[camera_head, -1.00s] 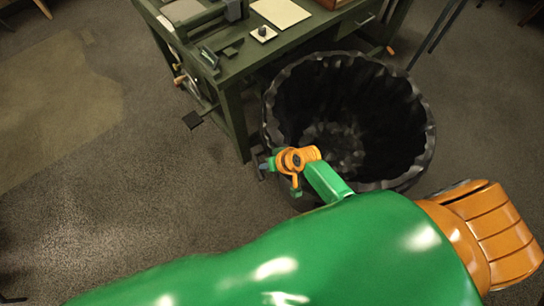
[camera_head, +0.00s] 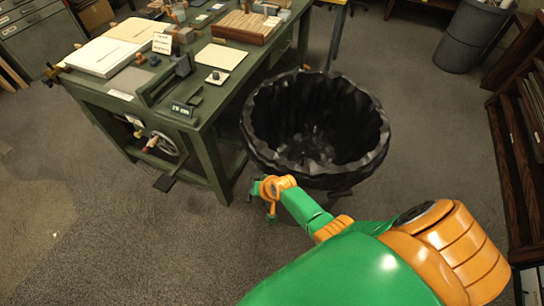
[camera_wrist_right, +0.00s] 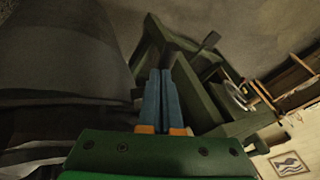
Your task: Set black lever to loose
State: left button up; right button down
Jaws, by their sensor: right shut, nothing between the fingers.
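A small black paddle-like piece (camera_head: 165,183), possibly the black lever, sticks out low at the front of the green bench (camera_head: 219,165). It also shows in the right wrist view (camera_wrist_right: 210,40), beyond my fingers and to the right. I cannot read its setting. My right gripper (camera_head: 252,190) is low in front of the bench's near leg, beside the black bin. In the right wrist view its blue fingers (camera_wrist_right: 159,74) are together and empty, apart from the paddle, pointing toward the bench frame. My left gripper is not in view.
A large crinkled black bin (camera_head: 250,140) stands just right of the bench, close to my right arm. A wheel (camera_head: 170,146) sits under the bench top. White slabs (camera_head: 103,57) and a wooden block (camera_head: 245,27) lie on top. Floor at left is clear.

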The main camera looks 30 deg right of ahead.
jog(key=shift+w+a, duration=0.25)
dwell(0.7)
